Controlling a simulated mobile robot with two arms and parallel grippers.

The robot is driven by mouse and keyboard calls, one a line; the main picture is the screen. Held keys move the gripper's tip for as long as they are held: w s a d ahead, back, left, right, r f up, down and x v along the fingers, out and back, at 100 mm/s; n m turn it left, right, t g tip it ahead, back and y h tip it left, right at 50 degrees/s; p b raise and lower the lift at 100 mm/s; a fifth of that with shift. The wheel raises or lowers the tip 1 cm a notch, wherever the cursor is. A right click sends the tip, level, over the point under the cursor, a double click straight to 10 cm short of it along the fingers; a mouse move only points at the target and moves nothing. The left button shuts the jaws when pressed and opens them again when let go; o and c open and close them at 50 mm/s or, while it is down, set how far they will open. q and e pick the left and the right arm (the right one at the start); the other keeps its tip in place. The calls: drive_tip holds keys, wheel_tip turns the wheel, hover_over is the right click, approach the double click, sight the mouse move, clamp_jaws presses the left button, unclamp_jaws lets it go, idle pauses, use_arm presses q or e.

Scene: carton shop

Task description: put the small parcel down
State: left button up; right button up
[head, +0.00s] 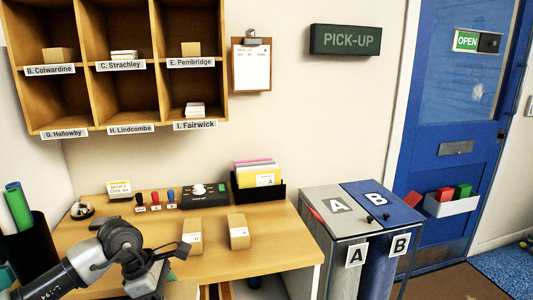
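Two small brown parcels with white labels stand apart on the wooden desk: a left one (192,236) and a right one (238,231). I cannot tell which is the small parcel of the task. My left gripper (152,279) is at the bottom edge of the head view, in front of and to the left of the left parcel. My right gripper is not in view.
A wooden pigeonhole shelf (130,131) with name labels and some parcels hangs above. The desk (285,246) holds a bell (82,210), stamps (170,197), a black box (209,196) and a file holder (262,193). Bins A (318,202) and B (390,201) stand right.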

use_arm(q)
drive_tip(key=s+d+f+m+g+y, duration=0.1)
drive_tip(key=s+f+m+g+y, duration=0.1)
drive_tip(key=s+m, duration=0.5)
drive_tip(key=s+f+m+g+y, duration=0.2)
drive_tip(key=s+m, duration=0.5)
drive_tip(key=m, duration=0.5)
drive_tip(key=shift+s+d+m+g+y, duration=0.3)
drive_tip(key=shift+d+g, duration=0.1)
drive_tip(key=shift+g, duration=0.1)
